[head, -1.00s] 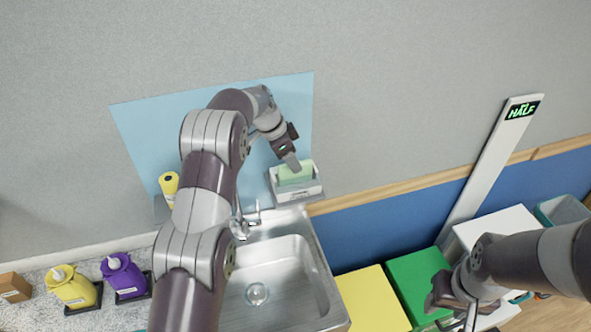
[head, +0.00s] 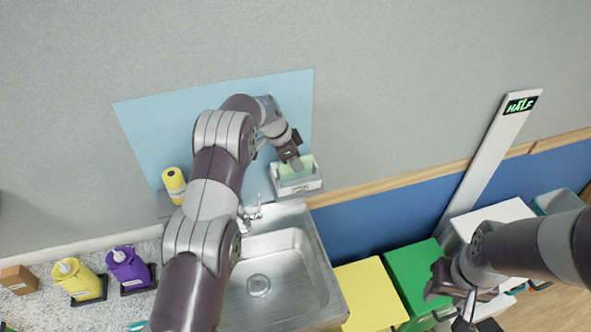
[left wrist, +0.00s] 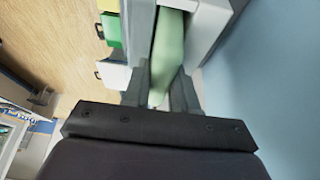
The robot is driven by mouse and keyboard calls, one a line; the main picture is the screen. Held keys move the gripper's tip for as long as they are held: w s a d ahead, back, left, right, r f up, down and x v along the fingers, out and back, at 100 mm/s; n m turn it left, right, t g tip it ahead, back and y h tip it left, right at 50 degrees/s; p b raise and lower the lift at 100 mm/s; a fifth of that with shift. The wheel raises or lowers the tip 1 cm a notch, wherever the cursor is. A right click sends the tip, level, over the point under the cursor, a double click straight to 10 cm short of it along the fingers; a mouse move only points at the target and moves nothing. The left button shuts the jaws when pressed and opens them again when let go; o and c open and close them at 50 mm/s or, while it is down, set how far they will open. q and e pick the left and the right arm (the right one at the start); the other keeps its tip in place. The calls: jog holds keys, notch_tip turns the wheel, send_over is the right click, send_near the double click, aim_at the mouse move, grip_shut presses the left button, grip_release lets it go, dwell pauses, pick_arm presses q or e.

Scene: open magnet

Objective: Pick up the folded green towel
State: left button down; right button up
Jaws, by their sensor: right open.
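The folded green towel (head: 312,170) stands in a small white holder (head: 298,188) against the wall, above the sink's back right corner. My left gripper (head: 297,166) points down at the towel and hides part of it. In the left wrist view the towel (left wrist: 168,48) lies between the two fingers of my left gripper (left wrist: 165,92), one on each side. I cannot tell whether the fingers press on it. My right gripper (head: 432,291) is open over the green surface at the lower right, away from the towel.
The holder's walls rise close around the towel. A faucet (head: 252,212) and steel sink (head: 285,265) lie below my left arm. A yellow roll (head: 173,184) is at left. Yellow (head: 85,283) and purple (head: 128,268) bottles stand on the counter.

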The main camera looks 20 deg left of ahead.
pick_arm(q)
jog(key=shift+r, duration=0.25)
notch_tip(320, 180, up, 8)
jog(key=b, duration=0.4)
jog(key=shift+f, duration=0.15)
notch_tip(320, 180, up, 10)
jog(key=p, duration=0.4)
jog(key=shift+f, duration=0.2)
